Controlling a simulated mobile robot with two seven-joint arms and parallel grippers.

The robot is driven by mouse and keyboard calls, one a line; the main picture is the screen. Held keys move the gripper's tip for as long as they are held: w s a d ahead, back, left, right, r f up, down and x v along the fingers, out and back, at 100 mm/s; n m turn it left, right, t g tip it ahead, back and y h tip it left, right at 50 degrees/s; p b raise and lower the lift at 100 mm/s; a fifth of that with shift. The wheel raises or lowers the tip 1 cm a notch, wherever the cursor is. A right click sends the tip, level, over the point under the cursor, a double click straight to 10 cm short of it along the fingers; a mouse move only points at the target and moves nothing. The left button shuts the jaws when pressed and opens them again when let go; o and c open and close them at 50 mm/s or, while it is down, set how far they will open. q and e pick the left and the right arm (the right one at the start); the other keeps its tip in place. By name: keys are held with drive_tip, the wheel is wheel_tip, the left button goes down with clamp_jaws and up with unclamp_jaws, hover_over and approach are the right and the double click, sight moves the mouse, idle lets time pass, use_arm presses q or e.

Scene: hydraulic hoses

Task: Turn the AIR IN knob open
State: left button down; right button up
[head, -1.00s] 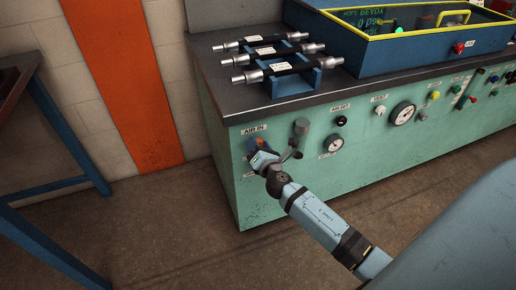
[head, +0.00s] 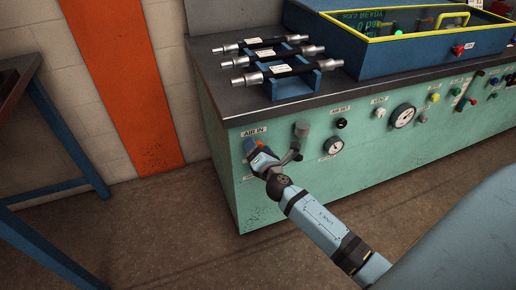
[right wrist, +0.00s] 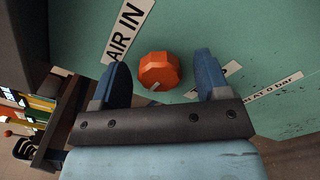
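The orange-red AIR IN knob (right wrist: 158,71) sits on the green bench front, below the AIR IN label (right wrist: 128,22). It has a small pale mark at its lower left edge. My right gripper (right wrist: 162,78) is open, with one blue finger on each side of the knob and a visible gap on both sides. In the head view my right gripper (head: 256,153) is at the panel below the AIR IN label (head: 254,131) and hides most or all of the knob. My left gripper is not in view.
A grey lever-like fitting (head: 300,138) stands out close to the right of my gripper. Hoses on blue racks (head: 292,88) and a yellow-rimmed blue box (head: 400,52) are on top. The floor in front is clear.

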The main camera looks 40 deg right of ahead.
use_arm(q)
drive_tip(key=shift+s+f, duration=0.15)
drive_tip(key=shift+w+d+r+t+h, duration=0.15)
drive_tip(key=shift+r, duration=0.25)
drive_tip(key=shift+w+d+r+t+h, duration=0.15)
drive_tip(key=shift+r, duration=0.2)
use_arm(e)
drive_tip(key=v, duration=1.4)
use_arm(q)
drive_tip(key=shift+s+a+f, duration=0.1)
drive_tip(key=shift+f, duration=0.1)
use_arm(e)
drive_tip(key=shift+w+r, duration=0.15)
